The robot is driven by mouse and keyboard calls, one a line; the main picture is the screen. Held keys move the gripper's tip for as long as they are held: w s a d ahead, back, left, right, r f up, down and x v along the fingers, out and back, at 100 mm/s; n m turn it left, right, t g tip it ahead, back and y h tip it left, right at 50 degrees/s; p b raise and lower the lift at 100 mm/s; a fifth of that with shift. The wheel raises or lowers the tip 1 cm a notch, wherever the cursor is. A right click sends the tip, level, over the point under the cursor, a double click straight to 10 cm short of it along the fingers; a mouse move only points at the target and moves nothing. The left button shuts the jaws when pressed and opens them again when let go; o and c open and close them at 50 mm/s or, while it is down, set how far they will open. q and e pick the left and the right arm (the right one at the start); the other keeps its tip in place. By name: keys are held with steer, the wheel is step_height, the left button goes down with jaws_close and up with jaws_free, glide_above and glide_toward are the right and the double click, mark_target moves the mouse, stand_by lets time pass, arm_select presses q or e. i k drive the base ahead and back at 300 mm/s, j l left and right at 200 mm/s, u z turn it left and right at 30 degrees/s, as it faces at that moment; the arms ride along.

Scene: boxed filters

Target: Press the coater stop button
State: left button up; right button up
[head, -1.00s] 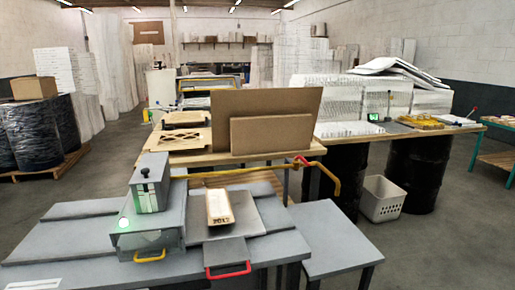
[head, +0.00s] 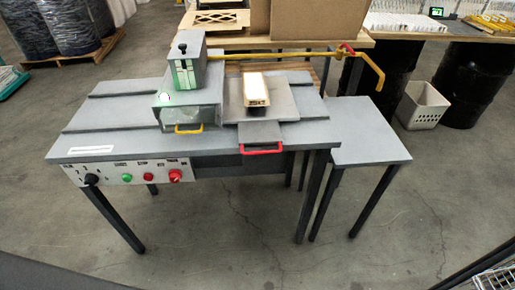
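The coater is a grey table-like machine (head: 110,147) on dark legs in the middle left of the head view. Its front control panel (head: 107,182) carries a black knob (head: 91,179), a green button (head: 126,177), a small red button (head: 148,177) and a larger red knob-like button (head: 175,175) at the right. The labels above them are too small to read, so I cannot tell which one is marked stop. Neither of my grippers is in view.
A yellow handle (head: 189,129) and a red handle (head: 262,149) stick out at the machine's front. A lower grey side table (head: 365,135) stands at its right. A wire basket (head: 497,277) is at the bottom right corner. The concrete floor before the panel is clear.

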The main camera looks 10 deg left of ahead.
mark_target(147, 176)
steer(key=u, duration=1.45)
